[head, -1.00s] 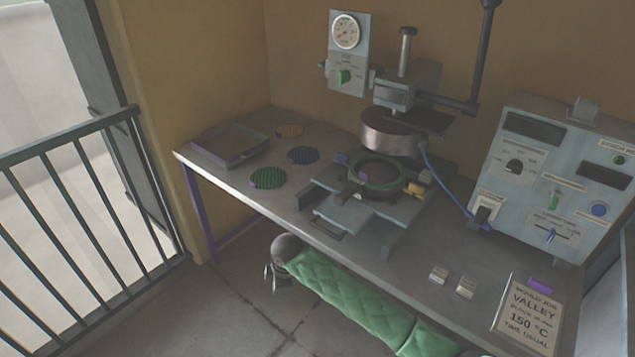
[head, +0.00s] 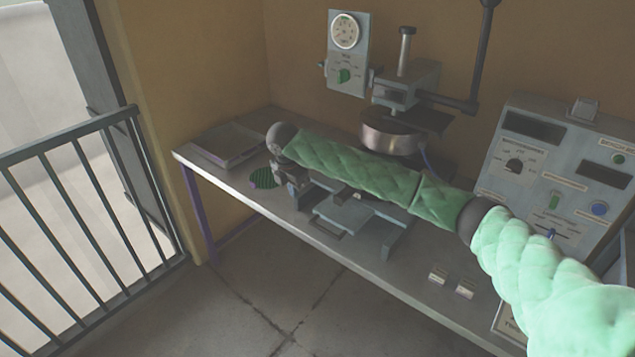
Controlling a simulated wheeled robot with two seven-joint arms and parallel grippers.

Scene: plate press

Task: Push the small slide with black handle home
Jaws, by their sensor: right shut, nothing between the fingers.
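The small slide (head: 352,214) is a light grey plate under the press, sticking out towards the bench's front edge. What looks like its dark handle (head: 325,230) shows at its front end. My right gripper (head: 296,198) is shut and empty, pointing down just left of the slide. It appears apart from the handle, but its exact height is hard to judge. My right arm crosses in front of the press and hides the green ring and the back of the slide. My left gripper is not in view.
The press head (head: 390,135) stands behind my arm. A control box (head: 535,175) is on the right and a grey tray (head: 228,148) at the back left. A green disc (head: 264,178) lies left of my gripper. Two small blocks lie at the front right.

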